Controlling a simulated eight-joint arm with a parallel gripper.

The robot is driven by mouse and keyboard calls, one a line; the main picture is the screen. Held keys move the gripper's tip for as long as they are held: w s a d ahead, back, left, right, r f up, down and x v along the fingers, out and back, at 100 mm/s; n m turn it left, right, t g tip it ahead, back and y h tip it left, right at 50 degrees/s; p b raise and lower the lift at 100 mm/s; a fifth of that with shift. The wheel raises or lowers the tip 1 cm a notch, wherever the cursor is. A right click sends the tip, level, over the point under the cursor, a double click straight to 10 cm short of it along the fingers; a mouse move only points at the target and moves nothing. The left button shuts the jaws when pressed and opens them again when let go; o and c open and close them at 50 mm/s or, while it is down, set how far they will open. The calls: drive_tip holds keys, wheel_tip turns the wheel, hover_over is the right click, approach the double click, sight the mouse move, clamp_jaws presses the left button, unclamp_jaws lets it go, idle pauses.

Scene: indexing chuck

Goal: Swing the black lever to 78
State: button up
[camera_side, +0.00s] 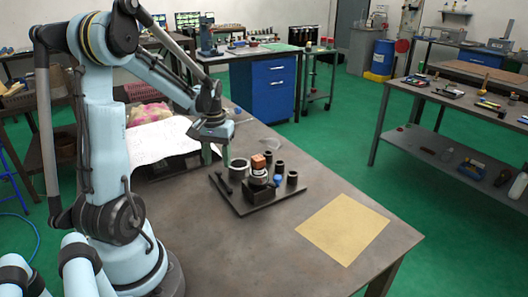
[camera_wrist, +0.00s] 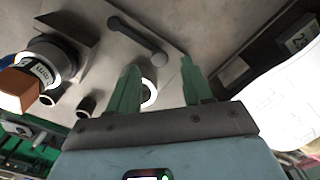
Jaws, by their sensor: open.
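A dark bar with rounded ends, which looks like the black lever (camera_side: 222,183), lies at the left of a dark base plate (camera_side: 245,208). It also shows in the wrist view (camera_wrist: 138,40), beyond my fingertips. A round chuck (camera_side: 258,179) with an orange-brown block (camera_side: 258,162) on top stands on the plate.
A light-rimmed cup (camera_side: 238,169) stands close to my fingers, and several dark cups (camera_side: 292,178) and a blue knob (camera_side: 278,179) surround the chuck. White paper (camera_side: 150,146) lies behind left. A tan mat (camera_side: 343,228) lies at the right; the table (camera_side: 300,190) between is clear.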

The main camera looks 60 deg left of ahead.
sight(224, 181)
drive_tip(key=shift+f, duration=1.45)
drive_tip(key=shift+c, duration=0.3)
clamp_jaws()
